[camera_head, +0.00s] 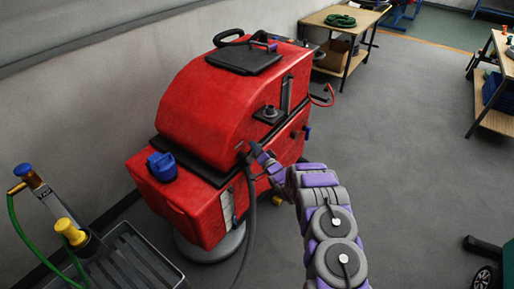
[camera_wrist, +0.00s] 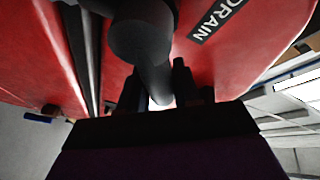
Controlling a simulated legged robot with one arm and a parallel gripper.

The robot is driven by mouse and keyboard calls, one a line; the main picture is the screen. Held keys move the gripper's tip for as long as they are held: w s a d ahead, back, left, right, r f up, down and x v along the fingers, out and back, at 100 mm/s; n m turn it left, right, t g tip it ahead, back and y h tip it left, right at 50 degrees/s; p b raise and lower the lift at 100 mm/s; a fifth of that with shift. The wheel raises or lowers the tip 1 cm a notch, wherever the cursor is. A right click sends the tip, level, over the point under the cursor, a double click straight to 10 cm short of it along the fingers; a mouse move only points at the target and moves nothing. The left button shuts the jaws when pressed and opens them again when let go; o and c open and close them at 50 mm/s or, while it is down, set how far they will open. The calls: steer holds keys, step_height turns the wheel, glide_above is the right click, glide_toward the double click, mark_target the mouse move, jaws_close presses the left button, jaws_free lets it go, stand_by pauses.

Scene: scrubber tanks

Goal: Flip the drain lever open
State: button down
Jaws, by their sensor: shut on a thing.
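The red scrubber tank (camera_head: 215,95) stands against the wall in the head view. In the wrist view, the dark grey drain lever (camera_wrist: 154,75) hangs from a round hub beside a black "DRAIN" label (camera_wrist: 215,20). My gripper (camera_head: 253,148) reaches the side of the scrubber, and its fingers also show in the wrist view (camera_wrist: 158,84). They sit on either side of the lever's end, shut on it. The lever is small and mostly hidden by my gripper in the head view. A dark hose (camera_head: 250,215) hangs just below my gripper.
A tap stand with green hose (camera_head: 70,232) and a black grated tray (camera_head: 135,262) are at the lower left. A wooden table (camera_head: 345,25) stands behind. Shelves (camera_head: 500,85) are at right. The grey floor right of the scrubber is mostly clear.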

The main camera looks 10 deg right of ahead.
mark_target(251, 155)
steer(key=n, duration=0.1)
steer(key=s+n+y, duration=0.1)
steer(key=shift+a+r+n+t+p, duration=0.3)
steer(key=shift+a+n+t, duration=0.05)
steer(key=shift+n+t, duration=0.05)
steer(key=n, duration=0.1)
steer(key=n+y, duration=0.1)
steer(key=s+a+r+n, duration=0.1)
steer(key=n, duration=0.1)
steer(key=shift+t, duration=0.3)
steer(key=shift+s+a+r+n+y, duration=0.1)
steer(key=shift+s+a+n+y, duration=0.2)
steer(key=shift+n+y, duration=0.5)
steer(key=shift+s+a+r+n+y, duration=0.1)
steer(key=shift+s+a+n+y, duration=0.3)
steer(key=shift+n, duration=0.7)
steer(key=shift+w+d+f, duration=0.1)
steer(key=c, duration=1.1)
jaws_free()
steer(key=shift+w, duration=0.1)
steer(key=shift+o, duration=1.1)
steer(key=shift+r, duration=0.25)
steer(key=p+v, duration=0.3)
steer(key=v, duration=1.4)
steer(key=shift+d+f, duration=0.25)
steer(key=shift+f, duration=0.05)
